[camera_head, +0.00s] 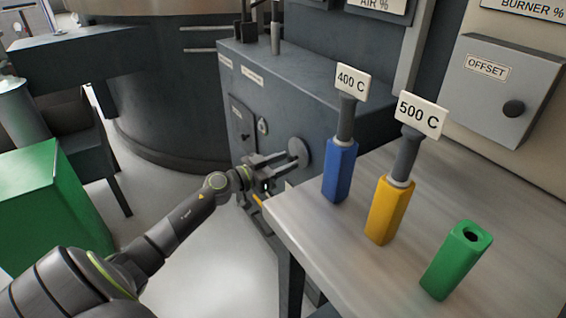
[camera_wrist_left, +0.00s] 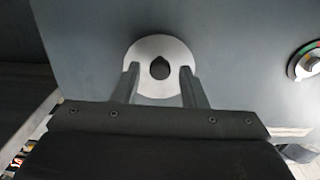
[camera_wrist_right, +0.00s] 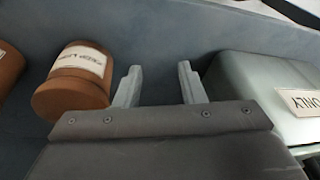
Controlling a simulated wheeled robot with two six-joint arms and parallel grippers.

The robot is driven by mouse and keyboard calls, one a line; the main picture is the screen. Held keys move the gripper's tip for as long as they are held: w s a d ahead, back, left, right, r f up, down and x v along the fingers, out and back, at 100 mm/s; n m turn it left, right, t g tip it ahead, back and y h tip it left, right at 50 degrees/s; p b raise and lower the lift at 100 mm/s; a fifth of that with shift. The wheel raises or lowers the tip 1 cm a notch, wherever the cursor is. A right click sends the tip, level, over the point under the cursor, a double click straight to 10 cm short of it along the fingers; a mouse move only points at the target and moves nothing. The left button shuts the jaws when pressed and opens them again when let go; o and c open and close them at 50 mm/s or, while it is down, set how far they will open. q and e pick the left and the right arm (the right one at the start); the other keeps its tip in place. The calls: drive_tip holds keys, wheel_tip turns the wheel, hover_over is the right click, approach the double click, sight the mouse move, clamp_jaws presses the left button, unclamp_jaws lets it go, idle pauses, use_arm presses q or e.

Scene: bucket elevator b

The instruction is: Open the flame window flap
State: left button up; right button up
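The flame window flap appears to be the round pale disc (camera_head: 299,152) on the side of the dark grey cabinet. In the left wrist view the disc (camera_wrist_left: 160,44) has a dark knob-like shape (camera_wrist_left: 160,68) at its middle. My left gripper (camera_head: 287,160) is open, pointing at the disc. In the left wrist view its fingers (camera_wrist_left: 159,70) stand to either side of the dark shape, with gaps visible. Contact with the disc cannot be told. My right gripper (camera_wrist_right: 158,80) is open with nothing between its fingers; it is not seen in the head view.
A metal table (camera_head: 330,240) stands close to the right of my left gripper, bearing blue (camera_head: 340,170), yellow (camera_head: 390,210) and green (camera_head: 456,260) holders. A brown labelled cylinder (camera_wrist_right: 72,92) and a pale box (camera_wrist_right: 255,85) flank the right gripper. A green box (camera_head: 45,205) stands left.

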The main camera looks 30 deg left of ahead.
use_arm(q)
clamp_jaws()
